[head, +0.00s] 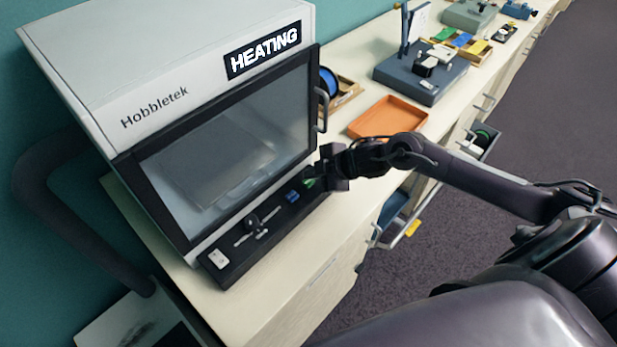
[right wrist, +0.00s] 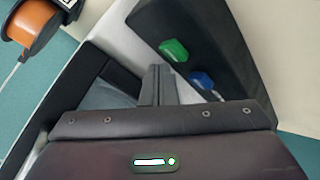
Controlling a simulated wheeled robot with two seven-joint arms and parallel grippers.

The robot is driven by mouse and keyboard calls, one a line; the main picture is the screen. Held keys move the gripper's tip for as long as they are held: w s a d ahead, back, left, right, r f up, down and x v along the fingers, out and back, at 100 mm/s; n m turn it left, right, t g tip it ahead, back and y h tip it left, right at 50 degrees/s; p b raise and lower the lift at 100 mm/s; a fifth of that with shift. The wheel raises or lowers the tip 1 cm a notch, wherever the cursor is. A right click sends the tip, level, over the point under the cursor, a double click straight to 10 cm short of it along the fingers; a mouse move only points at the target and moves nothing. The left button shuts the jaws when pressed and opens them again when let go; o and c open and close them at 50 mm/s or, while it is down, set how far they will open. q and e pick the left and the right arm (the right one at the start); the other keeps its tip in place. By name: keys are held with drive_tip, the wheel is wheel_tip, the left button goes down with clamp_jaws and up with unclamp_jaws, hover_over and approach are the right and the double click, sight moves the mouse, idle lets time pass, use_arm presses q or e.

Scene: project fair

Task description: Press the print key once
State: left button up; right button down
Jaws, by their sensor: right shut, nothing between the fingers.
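The printer (head: 160,100), marked Hobbletek, stands on the counter, and its sign (head: 263,50) reads HEATING. Its dark front panel (head: 222,258) carries a green key (head: 309,182) and a blue key (head: 292,196). No key label is readable, so I cannot tell which is the print key. My right gripper (head: 319,178) is shut and empty, close to the green key and partly covering it in the head view. In the right wrist view, the shut fingertips (right wrist: 158,72) are beside the green key (right wrist: 173,50), with the blue key (right wrist: 201,80) to the right. Contact cannot be told.
The panel also has a slider knob (head: 252,221) and a white switch (head: 218,259). The printer door handle (head: 322,110) juts out near my gripper. An orange tray (head: 388,117) lies behind my wrist. An open drawer (head: 402,228) stands out below the counter. An orange spool (right wrist: 32,28) shows in the wrist view.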

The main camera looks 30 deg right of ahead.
sight(313, 183)
drive_tip(key=shift+r, duration=0.3)
wheel_tip(313, 183, up, 5)
drive_tip(key=p, duration=0.5)
drive_tip(key=shift+f, duration=0.1)
idle(0.8)
